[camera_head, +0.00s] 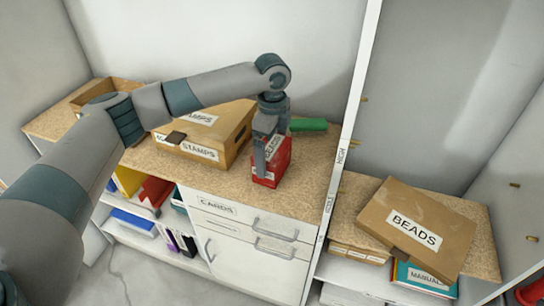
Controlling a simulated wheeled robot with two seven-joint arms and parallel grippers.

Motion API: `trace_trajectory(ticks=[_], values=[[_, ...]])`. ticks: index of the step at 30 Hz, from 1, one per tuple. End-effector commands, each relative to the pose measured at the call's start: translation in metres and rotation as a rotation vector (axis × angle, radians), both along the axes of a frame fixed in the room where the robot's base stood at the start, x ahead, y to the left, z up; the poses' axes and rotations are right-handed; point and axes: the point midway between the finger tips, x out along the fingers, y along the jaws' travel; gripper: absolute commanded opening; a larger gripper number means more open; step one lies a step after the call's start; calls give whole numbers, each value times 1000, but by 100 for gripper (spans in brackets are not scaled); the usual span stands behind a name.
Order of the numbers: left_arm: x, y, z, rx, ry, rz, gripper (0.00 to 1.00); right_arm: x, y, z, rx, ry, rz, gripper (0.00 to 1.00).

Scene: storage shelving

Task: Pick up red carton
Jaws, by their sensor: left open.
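The red carton (269,178) stands upright on the speckled countertop, near its front edge and to the right of the stamps box. It has a white label on its top, partly hidden by my gripper. My left gripper (265,156) points down at the carton, with its fingers at the carton's upper part. The fingers are open. Whether they touch the carton's sides cannot be told from this view. My right gripper is not in view.
A cardboard stamps box (225,145) stands close to the left of the carton. A green item (308,125) lies behind it. A white upright panel (345,150) rises to the right. A beads box (428,222) sits tilted on the lower right shelf.

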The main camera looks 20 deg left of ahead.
Motion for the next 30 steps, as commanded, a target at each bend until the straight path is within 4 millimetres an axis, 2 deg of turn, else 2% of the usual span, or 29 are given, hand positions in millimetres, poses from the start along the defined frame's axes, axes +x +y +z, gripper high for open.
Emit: trace_trajectory(ticks=[1,7,21,22,24,26,30], values=[[-1,0,-4,1,3,0,100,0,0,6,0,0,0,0],[-1,0,-22,0,1,-2,100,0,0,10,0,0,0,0],[0,0,-24,0,0,-1,100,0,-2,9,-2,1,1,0],[0,0,-24,0,0,-1,95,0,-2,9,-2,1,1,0],[0,0,-23,0,0,-1,78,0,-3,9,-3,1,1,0],[0,0,-23,0,0,-1,66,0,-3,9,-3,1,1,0],[0,0,-23,0,-1,-1,66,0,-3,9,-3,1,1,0]])
